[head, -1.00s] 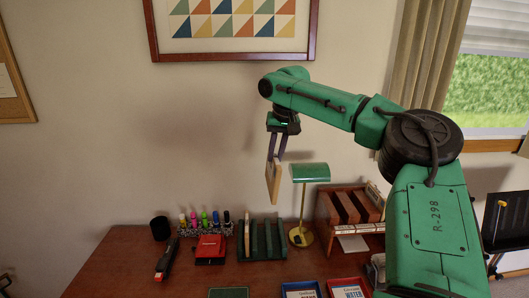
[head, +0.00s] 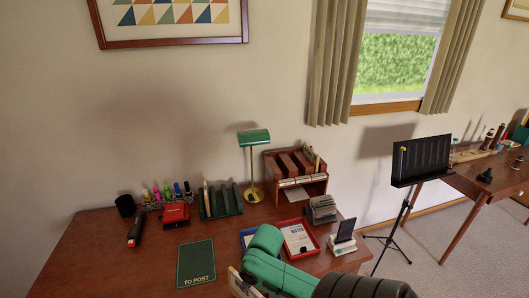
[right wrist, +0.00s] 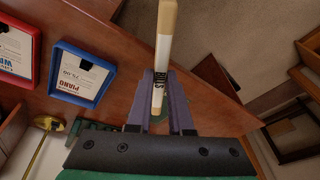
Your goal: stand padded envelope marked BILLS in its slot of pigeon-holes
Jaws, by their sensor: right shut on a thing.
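The padded envelope (right wrist: 165,45) is pale with tan ends and shows nearly edge-on between the fingers of my right gripper (right wrist: 159,90). Dark lettering on it is partly hidden by the fingers. In the head view the envelope (head: 238,284) shows only in part at the bottom edge, beside my green right arm; the fingers are hidden there. The pigeon-holes (head: 310,187) are a wooden unit at the back right of the desk, with upright dividers on top and white labels along the front. One item stands at its right end. My right gripper is well in front of it. My left gripper is out of view.
A green desk lamp (head: 254,138) stands left of the pigeon-holes, by a green rack (head: 228,207). A red tray (head: 314,247), a typewriter (head: 322,208) and a phone stand (head: 343,238) are in front. A TO POST mat (head: 196,262) lies left. A music stand (head: 420,160) is right.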

